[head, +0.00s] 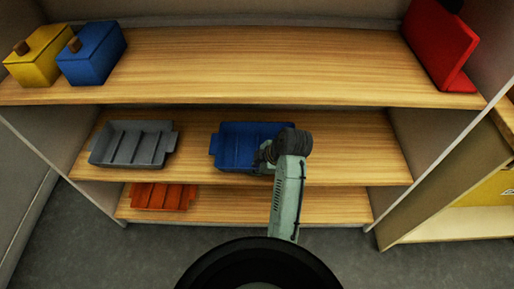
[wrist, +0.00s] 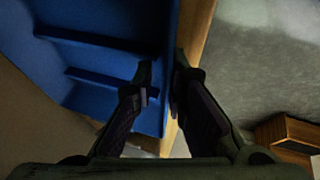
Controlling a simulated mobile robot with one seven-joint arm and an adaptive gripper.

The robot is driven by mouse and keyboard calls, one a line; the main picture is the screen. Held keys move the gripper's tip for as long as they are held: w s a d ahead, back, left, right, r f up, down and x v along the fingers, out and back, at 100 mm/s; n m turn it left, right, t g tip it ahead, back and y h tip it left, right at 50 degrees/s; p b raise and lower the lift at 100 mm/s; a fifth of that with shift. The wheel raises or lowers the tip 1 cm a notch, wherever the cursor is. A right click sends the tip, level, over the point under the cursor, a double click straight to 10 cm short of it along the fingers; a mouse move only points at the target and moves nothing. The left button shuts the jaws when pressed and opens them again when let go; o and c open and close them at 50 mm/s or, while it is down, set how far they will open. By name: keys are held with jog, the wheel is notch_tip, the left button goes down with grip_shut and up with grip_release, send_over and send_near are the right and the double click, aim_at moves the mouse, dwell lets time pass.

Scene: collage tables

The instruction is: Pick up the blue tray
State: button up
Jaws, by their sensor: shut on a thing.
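The blue tray (head: 235,146) lies on the middle wooden shelf, right of a grey tray. It has raised walls, side handles and inner ribs. My gripper (head: 265,160) is at the tray's front right; my arm hides part of that side. In the wrist view, the blue tray (wrist: 90,60) fills the upper left. My gripper (wrist: 164,92) is shut on the tray's wall there, one finger inside the tray and the other outside it. The tray appears to rest on the shelf; I cannot tell whether it is lifted slightly.
The grey tray (head: 133,144) sits left on the same middle shelf (head: 345,150). An orange tray (head: 160,196) is on the shelf below. The upper shelf (head: 260,60) holds a yellow box (head: 38,58), a blue box (head: 92,54) and a red object (head: 440,45). The middle shelf's right part is clear.

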jog(key=shift+f, duration=0.1)
grip_shut()
dwell(0.4)
jog(key=shift+r, duration=0.65)
jog(key=r, duration=0.3)
jog(key=shift+s+d+r+p, duration=0.1)
jog(key=shift+s+d+p, duration=0.1)
jog(key=shift+p, duration=0.2)
jog(key=s+d+p, duration=0.3)
jog(key=s+p, duration=0.1)
jog(key=s, duration=0.3)
jog(key=s+d+r+p, duration=0.1)
jog(key=s+d+p, duration=0.3)
jog(key=s, duration=0.2)
jog(key=shift+s, duration=0.35)
jog(key=shift+s, duration=0.15)
